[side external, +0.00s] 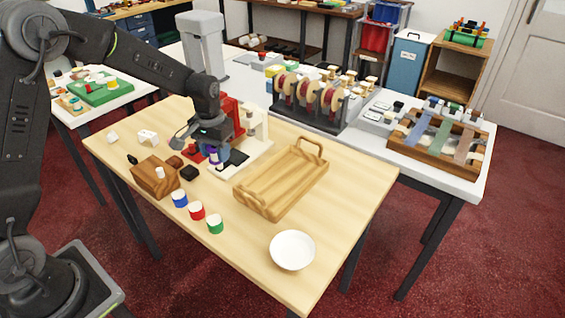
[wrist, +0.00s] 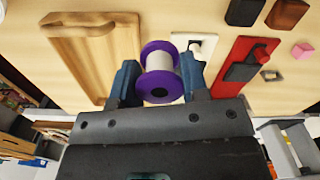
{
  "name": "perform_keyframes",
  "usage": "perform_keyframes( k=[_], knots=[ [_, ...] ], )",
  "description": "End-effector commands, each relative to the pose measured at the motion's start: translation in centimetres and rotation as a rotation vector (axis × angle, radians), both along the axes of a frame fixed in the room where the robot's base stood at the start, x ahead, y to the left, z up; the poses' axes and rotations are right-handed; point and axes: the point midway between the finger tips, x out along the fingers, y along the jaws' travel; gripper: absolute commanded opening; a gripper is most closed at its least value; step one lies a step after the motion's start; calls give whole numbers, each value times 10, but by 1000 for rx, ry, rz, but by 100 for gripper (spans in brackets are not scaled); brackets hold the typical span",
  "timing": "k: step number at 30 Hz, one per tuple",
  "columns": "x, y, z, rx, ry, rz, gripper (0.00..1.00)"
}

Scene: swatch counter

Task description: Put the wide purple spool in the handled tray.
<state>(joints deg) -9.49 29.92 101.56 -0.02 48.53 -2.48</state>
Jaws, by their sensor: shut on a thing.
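The wide purple spool (wrist: 160,72) has purple flanges and a pale middle. My gripper (wrist: 160,80) is shut on it, one blue finger at each side. In the side external view my gripper (side external: 211,150) is over the left part of the wooden table, by the white-based stand, with the purple spool (side external: 214,158) partly hidden by the fingers. The handled tray (side external: 282,180) is light wood with a raised handle at its ends. It is empty and lies to the right of my gripper. In the wrist view the tray (wrist: 95,55) is at the upper left.
Blue (side external: 180,200), red (side external: 197,211) and green (side external: 214,224) small spools stand in front. A wooden block (side external: 155,178) is at the left and a white bowl (side external: 292,250) at the front right.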

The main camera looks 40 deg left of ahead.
Motion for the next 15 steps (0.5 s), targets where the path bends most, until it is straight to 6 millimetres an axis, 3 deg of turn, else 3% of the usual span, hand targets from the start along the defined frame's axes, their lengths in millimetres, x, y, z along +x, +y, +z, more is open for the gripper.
perform_keyframes(
  k=[5,15],
  knots=[
    [7,-20,-9,0,2,-61,19],
    [32,-87,-53,0,3,-58,19]
  ],
)
